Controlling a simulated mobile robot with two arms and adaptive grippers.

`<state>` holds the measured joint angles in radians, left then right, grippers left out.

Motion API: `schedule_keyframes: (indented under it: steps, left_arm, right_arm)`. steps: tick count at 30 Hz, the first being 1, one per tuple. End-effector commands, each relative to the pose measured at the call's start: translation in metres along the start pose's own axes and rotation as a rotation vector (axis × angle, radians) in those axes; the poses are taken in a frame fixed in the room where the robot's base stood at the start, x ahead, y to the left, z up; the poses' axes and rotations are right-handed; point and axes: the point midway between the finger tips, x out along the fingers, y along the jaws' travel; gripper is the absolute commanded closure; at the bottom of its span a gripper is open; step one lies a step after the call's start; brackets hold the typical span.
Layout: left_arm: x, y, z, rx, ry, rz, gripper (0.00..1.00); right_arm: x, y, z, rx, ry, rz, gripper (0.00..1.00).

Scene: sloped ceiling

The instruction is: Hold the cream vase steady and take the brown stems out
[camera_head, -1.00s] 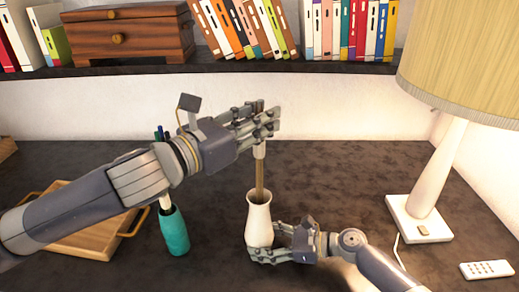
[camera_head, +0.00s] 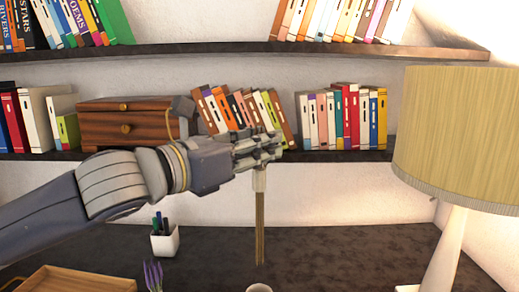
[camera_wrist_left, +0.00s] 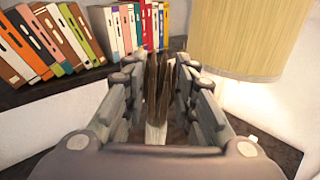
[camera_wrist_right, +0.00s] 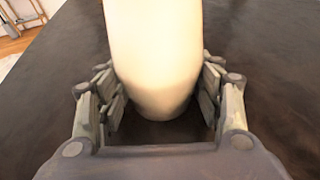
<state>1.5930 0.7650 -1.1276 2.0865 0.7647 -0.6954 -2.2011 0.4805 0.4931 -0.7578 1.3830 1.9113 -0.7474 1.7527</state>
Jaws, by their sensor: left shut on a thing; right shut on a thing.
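The brown stems (camera_head: 260,230), with a pale band near the top, hang upright below my left gripper (camera_head: 262,152). That gripper is shut on them, and they show between its fingers in the left wrist view (camera_wrist_left: 156,85). In the head view their lower ends are above the rim of the cream vase (camera_head: 259,288), with a visible gap. Only the rim shows there, at the bottom edge. In the right wrist view the vase (camera_wrist_right: 155,50) stands upright on the dark desk, between the fingers of my right gripper (camera_wrist_right: 160,98), shut around its lower body. The right gripper is outside the head view.
A lamp (camera_head: 450,140) stands at the right. A white pen cup (camera_head: 165,242), a purple-flowered bunch (camera_head: 153,275) and a wooden tray (camera_head: 75,281) are at the left. A dark shelf (camera_head: 340,156) with books and a wooden box (camera_head: 137,124) is behind my left gripper.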

Motion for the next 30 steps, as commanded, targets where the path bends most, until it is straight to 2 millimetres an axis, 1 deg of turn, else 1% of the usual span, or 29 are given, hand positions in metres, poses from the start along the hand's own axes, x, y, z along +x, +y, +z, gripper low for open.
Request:
schedule_keyframes:
  steps: [1, 2, 3, 5, 15, 19, 23, 30]
  left_arm:
    - [0.0, 0.0, 0.0, 0.0, 0.0, 0.0, 0.91]
    - [0.0, 0.0, 0.0, 0.0, 0.0, 0.0, 0.91]
    - [0.0, 0.0, 0.0, 0.0, -0.001, 0.0, 0.91]
    - [0.0, 0.0, 0.0, 0.0, -0.001, 0.0, 0.91]
    - [0.0, 0.0, 0.0, 0.0, -0.001, -0.001, 0.91]
    - [0.0, 0.0, 0.0, 0.0, -0.001, -0.001, 0.91]
    - [0.0, 0.0, 0.0, 0.0, -0.001, -0.001, 0.91]
    - [0.0, 0.0, 0.0, 0.0, -0.001, -0.001, 0.91]
  right_arm:
    - [0.0, 0.0, 0.0, 0.0, 0.0, -0.001, 0.53]
    - [0.0, 0.0, 0.0, 0.0, 0.0, -0.001, 0.37]
    - [0.0, 0.0, 0.0, 0.0, 0.0, -0.001, 0.28]
    - [0.0, 0.0, 0.0, 0.0, 0.0, -0.001, 0.16]
    - [0.0, 0.0, 0.0, 0.0, 0.0, 0.0, 0.16]
    - [-0.007, 0.0, -0.001, 0.0, 0.001, -0.001, 0.16]
    - [-0.028, -0.001, -0.001, 0.001, 0.002, -0.002, 0.16]
    - [-0.08, -0.001, -0.002, 0.001, 0.002, -0.003, 0.16]
